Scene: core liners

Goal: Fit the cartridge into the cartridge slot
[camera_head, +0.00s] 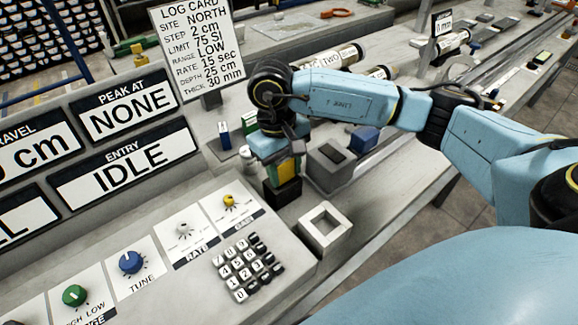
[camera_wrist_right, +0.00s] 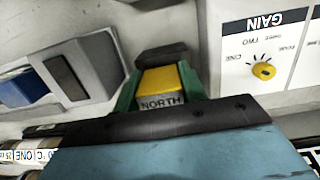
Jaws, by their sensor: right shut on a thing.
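My right gripper (camera_head: 284,168) points down over the bench, shut on the cartridge. In the right wrist view the cartridge (camera_wrist_right: 163,82) is a yellow block with a NORTH label, between the green fingers (camera_wrist_right: 163,95). In the head view its yellow side (camera_head: 290,169) shows between the fingers. A black block (camera_head: 283,192) is directly below it; I cannot tell whether they touch or whether it is the cartridge's lower end. Which fixture is the cartridge slot is not marked. The left gripper is not in view.
A grey box with a dark recess (camera_head: 318,168) is right of my gripper, a blue block (camera_head: 364,142) behind it. A pale square socket (camera_head: 342,233) stands in front. A keypad (camera_head: 246,268), knobs and a sign panel (camera_head: 70,103) lie left. Core tubes (camera_head: 341,57) lie behind my arm.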

